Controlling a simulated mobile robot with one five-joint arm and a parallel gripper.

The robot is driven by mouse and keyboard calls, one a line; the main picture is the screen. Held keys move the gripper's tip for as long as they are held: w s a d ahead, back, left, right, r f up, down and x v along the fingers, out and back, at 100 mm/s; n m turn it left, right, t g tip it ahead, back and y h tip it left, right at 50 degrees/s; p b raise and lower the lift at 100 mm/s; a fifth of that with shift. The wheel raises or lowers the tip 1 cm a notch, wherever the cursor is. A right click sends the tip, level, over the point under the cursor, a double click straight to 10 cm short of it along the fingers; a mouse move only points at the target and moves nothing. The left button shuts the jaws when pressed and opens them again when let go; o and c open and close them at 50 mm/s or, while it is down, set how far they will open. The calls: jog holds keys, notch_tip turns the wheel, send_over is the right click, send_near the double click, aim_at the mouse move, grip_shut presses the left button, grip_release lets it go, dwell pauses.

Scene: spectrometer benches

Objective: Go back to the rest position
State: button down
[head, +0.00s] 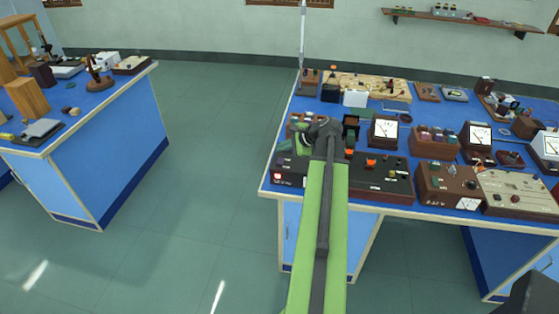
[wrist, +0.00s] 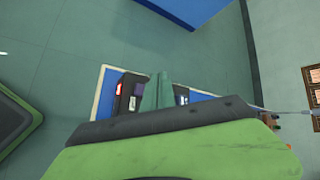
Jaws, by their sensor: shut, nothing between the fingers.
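My green and black arm (head: 322,220) reaches forward from the bottom of the head view, over the front left part of the right bench (head: 268,184). Its wrist hangs above the dark instrument boxes there, and whether it touches them cannot be told. My gripper shows in the wrist view (wrist: 160,78) as two teal fingers pressed together. They are shut and hold nothing. Behind the fingers in the wrist view are a bench corner and part of a dark box with a red light.
The right bench is crowded with meters (head: 384,131), dark control boxes (head: 381,180) and a wooden board (head: 365,86). A thin pole (head: 302,40) rises at its back left. A second blue bench (head: 110,155) stands left. Clear green floor (head: 205,130) lies between them. A wall shelf (head: 460,19) is at back right.

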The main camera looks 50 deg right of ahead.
jog(key=shift+w, duration=0.1)
jog(key=w+a+f+n+g+y, duration=0.15)
jog(key=w+a, duration=0.35)
jog(key=a, duration=0.5)
jog(key=w+a+n+g+y, duration=0.1)
jog(key=w+a+n, duration=0.3)
jog(key=a, duration=0.7)
jog(key=w+a+f+n+g+y, duration=0.1)
jog(key=w+a, duration=0.5)
jog(key=a, duration=0.4)
jog(key=s+a+f+n+g, duration=0.25)
jog(key=a+n, duration=0.25)
jog(key=a, duration=0.5)
jog(key=s+a+f+n+g, duration=0.1)
jog(key=s+a+f+n, duration=0.2)
jog(key=a, duration=0.7)
jog(key=s+d+n+g+h, duration=0.2)
jog(key=s+n, duration=0.4)
jog(key=n, duration=0.3)
jog(key=d+h, duration=0.1)
jog(key=h, duration=0.1)
jog(key=shift+s+d+g+h, duration=0.2)
jog(key=shift+d+g+h, duration=0.05)
jog(key=shift+g+h, duration=0.15)
